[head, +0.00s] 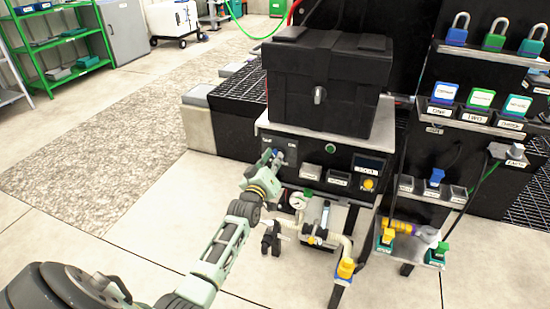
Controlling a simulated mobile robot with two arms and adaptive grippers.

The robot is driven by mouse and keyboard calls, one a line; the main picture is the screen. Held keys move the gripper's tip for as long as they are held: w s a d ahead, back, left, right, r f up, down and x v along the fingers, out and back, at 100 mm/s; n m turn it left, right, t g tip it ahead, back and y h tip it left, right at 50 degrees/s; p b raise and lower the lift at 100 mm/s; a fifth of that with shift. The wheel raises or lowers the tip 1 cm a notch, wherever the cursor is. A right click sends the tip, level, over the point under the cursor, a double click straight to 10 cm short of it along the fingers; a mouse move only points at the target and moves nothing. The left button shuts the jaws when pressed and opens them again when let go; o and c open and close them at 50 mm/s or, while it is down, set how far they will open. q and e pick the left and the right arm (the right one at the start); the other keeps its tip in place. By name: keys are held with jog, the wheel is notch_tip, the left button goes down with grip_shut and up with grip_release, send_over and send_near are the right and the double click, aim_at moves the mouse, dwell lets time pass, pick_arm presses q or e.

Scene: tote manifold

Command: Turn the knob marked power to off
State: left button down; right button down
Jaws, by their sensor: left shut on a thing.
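A black control panel (312,172) sits below a large black box near the middle of the head view. My left gripper (277,157) reaches the panel's left end and is shut on a small knob there. The gripper hides most of the knob, so its pointing direction cannot be told. The labels around it are too small to read. My right gripper is not in view.
The black box (325,85) stands above the panel. A gauge (297,199), pipes and a yellow valve (346,268) are below it. Padlocks (495,35) and labelled blocks fill a stand at the right. The floor at the left is clear.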

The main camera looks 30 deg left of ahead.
pick_arm(q)
jog(key=shift+n, duration=0.9)
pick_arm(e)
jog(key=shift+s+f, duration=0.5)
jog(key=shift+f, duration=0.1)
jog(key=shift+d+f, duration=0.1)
pick_arm(q)
jog(key=c, duration=1.8)
grip_release()
jog(key=v, duration=1.2)
jog(key=shift+f, duration=0.1)
